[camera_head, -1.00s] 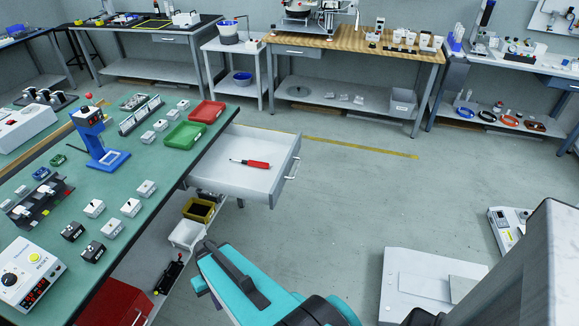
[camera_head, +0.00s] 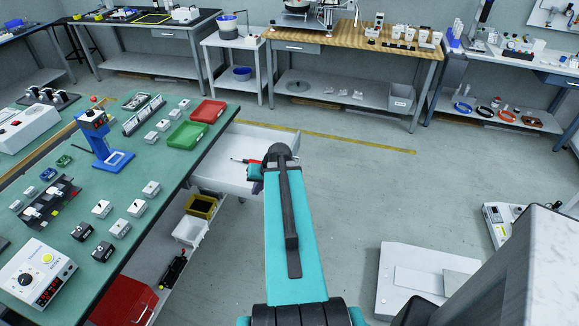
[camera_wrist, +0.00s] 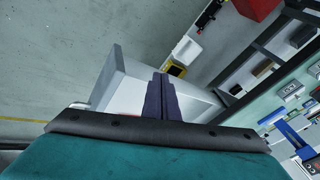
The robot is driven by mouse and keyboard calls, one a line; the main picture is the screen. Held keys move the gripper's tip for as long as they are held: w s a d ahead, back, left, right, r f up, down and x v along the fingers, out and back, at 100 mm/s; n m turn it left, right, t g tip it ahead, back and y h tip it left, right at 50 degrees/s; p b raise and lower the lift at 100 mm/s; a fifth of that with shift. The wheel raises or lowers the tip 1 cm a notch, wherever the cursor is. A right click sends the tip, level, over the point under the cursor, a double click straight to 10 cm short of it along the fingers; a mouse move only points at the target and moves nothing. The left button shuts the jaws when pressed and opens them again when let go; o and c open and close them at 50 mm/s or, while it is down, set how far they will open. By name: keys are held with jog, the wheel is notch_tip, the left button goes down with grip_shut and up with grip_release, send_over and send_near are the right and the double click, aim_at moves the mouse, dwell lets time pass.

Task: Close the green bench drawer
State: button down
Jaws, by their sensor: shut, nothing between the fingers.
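The white drawer (camera_head: 223,179) stands pulled out from under the green-topped bench (camera_head: 150,192). A red-handled screwdriver (camera_head: 238,160) lies in it, partly hidden by my arm. In the wrist view the drawer (camera_wrist: 118,75) is behind my gripper (camera_wrist: 161,76), whose dark fingers are together and empty. The fingers overlap the drawer in the picture; I cannot tell whether they touch it.
Green (camera_head: 187,135) and red (camera_head: 207,111) trays sit on the bench near the drawer. A yellow bin (camera_head: 201,206) and a red box (camera_head: 124,302) are below the bench. Open grey floor (camera_head: 355,190) lies to the right of the drawer.

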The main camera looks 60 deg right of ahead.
jog(key=s+d+r+m+t+h, duration=0.1)
jog(key=s+d+r, duration=0.2)
jog(key=s+d, duration=0.3)
jog(key=s+d+r+m+h, duration=0.1)
jog(key=s+d+r+m, duration=0.1)
jog(key=s+d, duration=0.4)
jog(key=d+r, duration=0.1)
jog(key=d, duration=0.3)
jog(key=shift+s+r+m+t+h, duration=0.3)
jog(key=shift+s+t+h, duration=0.1)
jog(key=w+f+p, duration=0.4)
jog(key=w+f, duration=0.4)
jog(key=w, duration=0.1)
jog(key=shift+w+d, duration=0.25)
jog(key=shift+d, duration=0.15)
jog(key=shift+w, duration=0.1)
